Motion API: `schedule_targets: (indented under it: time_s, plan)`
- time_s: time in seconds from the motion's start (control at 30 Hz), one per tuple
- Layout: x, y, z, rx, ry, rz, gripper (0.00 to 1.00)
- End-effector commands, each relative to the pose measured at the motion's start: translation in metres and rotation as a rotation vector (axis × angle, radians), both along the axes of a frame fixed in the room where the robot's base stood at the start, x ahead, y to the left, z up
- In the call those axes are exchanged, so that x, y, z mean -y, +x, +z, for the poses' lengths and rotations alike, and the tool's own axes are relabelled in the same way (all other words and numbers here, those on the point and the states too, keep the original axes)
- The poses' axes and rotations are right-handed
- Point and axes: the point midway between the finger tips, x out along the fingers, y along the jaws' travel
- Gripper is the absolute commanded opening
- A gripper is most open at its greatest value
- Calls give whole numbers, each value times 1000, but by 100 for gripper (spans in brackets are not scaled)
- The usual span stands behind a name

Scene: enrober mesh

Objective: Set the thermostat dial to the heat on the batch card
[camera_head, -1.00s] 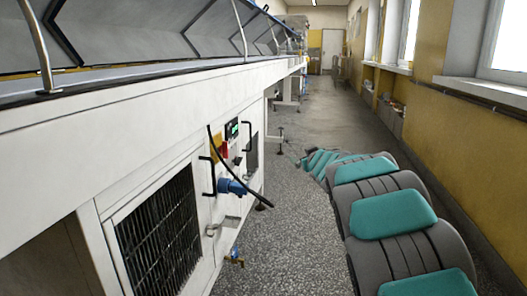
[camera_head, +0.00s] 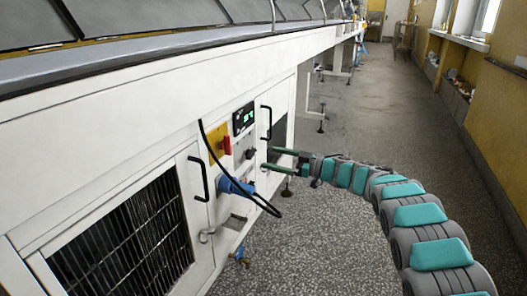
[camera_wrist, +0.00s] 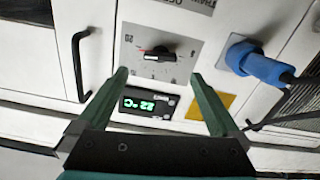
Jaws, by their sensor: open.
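The thermostat dial (camera_wrist: 157,53) is a black knob on a grey scale plate, seen upside down in the wrist view. Its bar lies nearly level in the picture, with a red mark by its left end; most scale figures are too small to read. In the head view the dial (camera_head: 250,153) is small, on the white machine front. My gripper (camera_wrist: 158,76) is open and empty, its two green fingers spread either side of the dial, apart from it. It also shows in the head view (camera_head: 269,159), facing the panel. I cannot make out a batch card.
A green display (camera_wrist: 149,103) seems to read 22 °C. A blue plug (camera_wrist: 258,63) with a black cable juts out beside the dial. Black door handles (camera_wrist: 80,62) and a red switch (camera_head: 226,145) stand near. The floor aisle (camera_head: 390,100) is clear.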

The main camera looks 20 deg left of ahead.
Motion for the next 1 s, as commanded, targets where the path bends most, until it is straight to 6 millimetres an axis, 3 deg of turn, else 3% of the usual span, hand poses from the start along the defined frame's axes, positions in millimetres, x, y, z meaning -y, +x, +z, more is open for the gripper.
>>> schedule_targets:
  time_s: [0.3, 0.43, 0.87, 1.0]
  plan:
    - [-49, 3, 1, 4, 2, 1, 100]
    - [-61, 5, 0, 2, 0, -1, 100]
    - [-70, 6, 0, 0, 1, -4, 100]
    - [-70, 6, 0, 1, 0, -4, 85]
